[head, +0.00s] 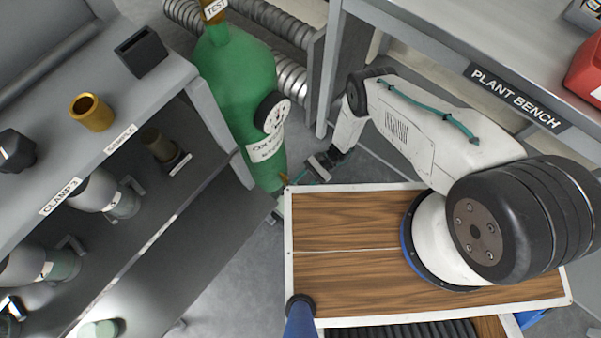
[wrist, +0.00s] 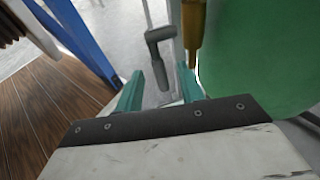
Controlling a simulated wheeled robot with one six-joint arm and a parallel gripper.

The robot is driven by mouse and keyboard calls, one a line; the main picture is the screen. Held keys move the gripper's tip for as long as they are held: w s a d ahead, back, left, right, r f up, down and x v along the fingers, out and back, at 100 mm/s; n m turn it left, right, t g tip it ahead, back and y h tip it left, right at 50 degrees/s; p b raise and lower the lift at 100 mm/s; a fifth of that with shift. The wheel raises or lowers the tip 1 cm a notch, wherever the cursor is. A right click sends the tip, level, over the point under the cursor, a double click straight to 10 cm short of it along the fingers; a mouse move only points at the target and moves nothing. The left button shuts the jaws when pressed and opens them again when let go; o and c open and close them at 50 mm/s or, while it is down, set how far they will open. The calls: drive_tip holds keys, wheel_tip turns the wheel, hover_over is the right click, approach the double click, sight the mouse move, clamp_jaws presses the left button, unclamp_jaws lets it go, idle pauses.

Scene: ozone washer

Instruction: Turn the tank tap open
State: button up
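A brass tap part (wrist: 193,32) shows beside the tank's green wall (wrist: 260,55) in the wrist view. A small brass tip (head: 284,179) also shows low on the tank in the head view. My gripper (wrist: 160,88) has its teal fingers apart with nothing visible between them. In the head view it (head: 302,177) is close to the tank's lower right side. I cannot tell whether it touches the tap.
A dark grey lever (wrist: 160,45) shows beyond the fingers; I cannot tell what it belongs to. A wooden-topped base (head: 350,230) lies under my arm. A grey shelf unit (head: 130,95) is left, and the plant bench (head: 470,50) is upper right. Ribbed hoses (head: 290,78) run behind the tank.

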drive_tip(key=v, duration=0.7)
drive_tip(key=shift+w+d, duration=0.15)
drive_tip(key=shift+d, duration=0.1)
drive_tip(key=shift+r, duration=0.1)
drive_tip(key=shift+c, duration=0.4)
